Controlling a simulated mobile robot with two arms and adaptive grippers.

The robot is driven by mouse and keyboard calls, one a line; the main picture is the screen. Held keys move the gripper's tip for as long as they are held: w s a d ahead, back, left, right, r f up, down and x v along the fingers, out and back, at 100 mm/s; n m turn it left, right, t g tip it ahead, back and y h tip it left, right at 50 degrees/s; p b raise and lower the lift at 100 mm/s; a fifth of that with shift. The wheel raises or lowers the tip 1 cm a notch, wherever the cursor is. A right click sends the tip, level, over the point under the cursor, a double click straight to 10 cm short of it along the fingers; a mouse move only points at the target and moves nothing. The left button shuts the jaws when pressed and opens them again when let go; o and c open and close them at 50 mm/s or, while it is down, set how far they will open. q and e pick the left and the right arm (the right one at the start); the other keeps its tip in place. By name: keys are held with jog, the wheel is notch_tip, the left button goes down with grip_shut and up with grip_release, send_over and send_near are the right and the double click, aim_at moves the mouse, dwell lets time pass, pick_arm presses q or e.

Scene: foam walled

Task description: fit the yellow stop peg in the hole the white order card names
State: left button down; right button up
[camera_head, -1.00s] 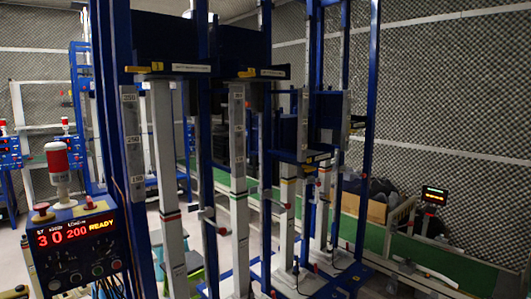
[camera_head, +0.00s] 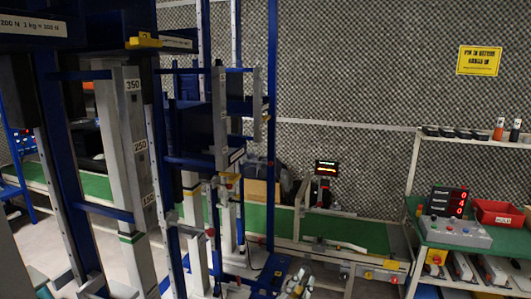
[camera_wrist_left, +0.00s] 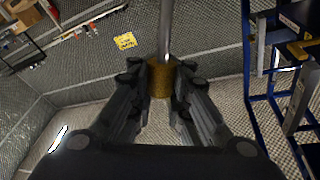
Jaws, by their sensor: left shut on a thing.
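In the left wrist view my left gripper (camera_wrist_left: 160,82) is shut on the yellow stop peg (camera_wrist_left: 160,76), whose yellow grip sits between the fingers. Its grey metal rod runs up to the top edge of that view. In the head view a pale upright column (camera_head: 126,160) carries number labels 350, 250 and 150 from top to bottom. Its holes are too small to make out. I cannot pick out the white order card for certain. I cannot make out my left gripper clearly in the head view.
Blue frame posts (camera_head: 271,120) stand close together at left and centre. A green bench (camera_head: 480,250) at right holds a red bin (camera_head: 498,214) and a grey control box (camera_head: 455,232). A yellow sign (camera_head: 480,60) hangs on the foam wall. Some floor shows at lower left.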

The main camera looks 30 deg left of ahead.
pick_arm(q)
jog(key=w+a+r+m+t+y+p, duration=0.1)
jog(key=w+a+r+m+y+p, duration=0.1)
jog(key=w+a+r+m, duration=0.3)
jog(key=w+a+r+m+y+p, duration=0.2)
jog(key=w+a+r+m, duration=0.3)
jog(key=w+a+r, duration=0.5)
notch_tip(320, 180, up, 8)
jog(key=shift+w+a+f+m+t+y+p, duration=0.25)
jog(key=shift+w+a+m+t+y+p, duration=0.15)
jog(key=shift+w, duration=0.2)
jog(key=a+b, duration=0.1)
jog(key=a, duration=0.1)
jog(key=s+a+b, duration=0.1)
jog(key=a, duration=0.2)
jog(key=shift+s+a, duration=0.2)
